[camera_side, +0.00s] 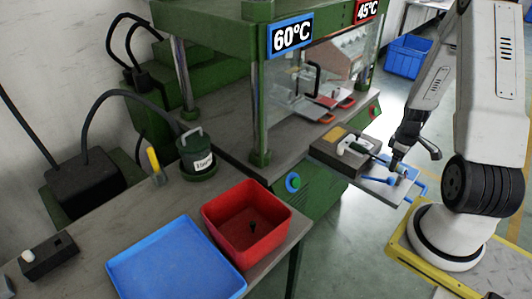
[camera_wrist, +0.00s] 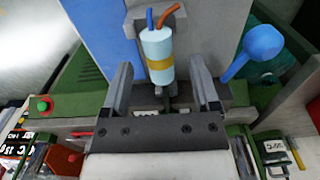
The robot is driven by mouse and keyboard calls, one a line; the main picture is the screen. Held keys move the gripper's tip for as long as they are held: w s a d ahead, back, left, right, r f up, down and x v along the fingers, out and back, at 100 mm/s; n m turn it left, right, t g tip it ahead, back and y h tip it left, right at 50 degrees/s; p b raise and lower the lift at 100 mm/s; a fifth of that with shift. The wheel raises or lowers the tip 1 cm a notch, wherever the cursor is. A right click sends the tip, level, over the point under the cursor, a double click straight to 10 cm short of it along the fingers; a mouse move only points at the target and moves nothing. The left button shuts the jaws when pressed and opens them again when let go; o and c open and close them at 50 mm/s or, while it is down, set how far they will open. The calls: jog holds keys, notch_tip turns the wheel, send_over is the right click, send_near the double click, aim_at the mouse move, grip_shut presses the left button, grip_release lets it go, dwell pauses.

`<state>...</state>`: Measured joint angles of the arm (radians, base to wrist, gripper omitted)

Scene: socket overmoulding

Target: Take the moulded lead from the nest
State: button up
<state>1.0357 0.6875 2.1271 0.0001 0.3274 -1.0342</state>
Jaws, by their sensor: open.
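A pale blue-white cylinder (camera_wrist: 157,55) with a yellow band shows in the wrist view, with a blue and an orange wire at its far end. It looks like the moulded lead. It lies in front of a grey notched holder (camera_wrist: 178,22), which appears to be the nest. My gripper (camera_wrist: 162,78) is open, with one finger on each side of the cylinder and gaps visible between. In the side view my gripper (camera_side: 397,168) is low over a grey plate at the press's right end; the lead is too small to make out there.
A blue rounded knob (camera_wrist: 262,44) stands close to the right finger. In the side view, a white piece (camera_side: 357,147) sits on the fixture beside the gripper. The green press (camera_side: 262,110) stands left; a red bin (camera_side: 220,212) and blue tray (camera_side: 175,262) are on the front bench.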

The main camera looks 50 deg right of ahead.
jog(key=shift+f, duration=0.7)
grip_shut()
